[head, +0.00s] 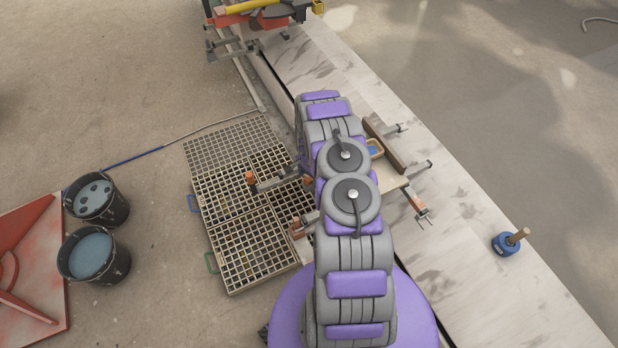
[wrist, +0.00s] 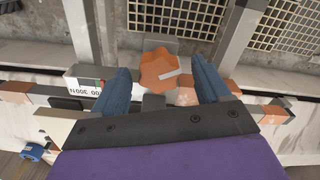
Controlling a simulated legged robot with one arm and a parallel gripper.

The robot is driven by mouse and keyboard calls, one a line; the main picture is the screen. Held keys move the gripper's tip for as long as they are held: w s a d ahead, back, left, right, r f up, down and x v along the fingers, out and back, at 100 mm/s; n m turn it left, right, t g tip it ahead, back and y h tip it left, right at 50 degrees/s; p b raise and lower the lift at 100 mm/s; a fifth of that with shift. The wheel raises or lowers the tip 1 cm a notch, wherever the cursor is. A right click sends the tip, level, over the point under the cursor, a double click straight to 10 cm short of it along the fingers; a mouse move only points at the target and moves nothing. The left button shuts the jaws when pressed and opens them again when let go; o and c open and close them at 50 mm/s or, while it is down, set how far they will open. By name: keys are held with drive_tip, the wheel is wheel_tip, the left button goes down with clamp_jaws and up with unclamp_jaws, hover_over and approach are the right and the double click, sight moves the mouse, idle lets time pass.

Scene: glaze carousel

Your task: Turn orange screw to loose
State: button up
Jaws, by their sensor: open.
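My gripper (wrist: 157,78) has two blue fingers, one on each side of the knob, with gaps between. The gripper is open and I see no clear contact with the knob. In the head view my own arm covers the gripper and this knob. Clamps with orange parts show beside the arm, one with an orange end (head: 250,179) over the grating.
Black-and-tan gratings (head: 245,240) lie left of the arm. Two buckets (head: 93,255) of liquid stand further left. A pale stone slab (head: 480,225) runs along the right, with a blue tool (head: 506,243) on it. Clamp bars (wrist: 238,38) flank the knob in the wrist view.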

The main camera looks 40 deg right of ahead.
drive_tip(key=shift+f, duration=0.2)
drive_tip(key=c, duration=1)
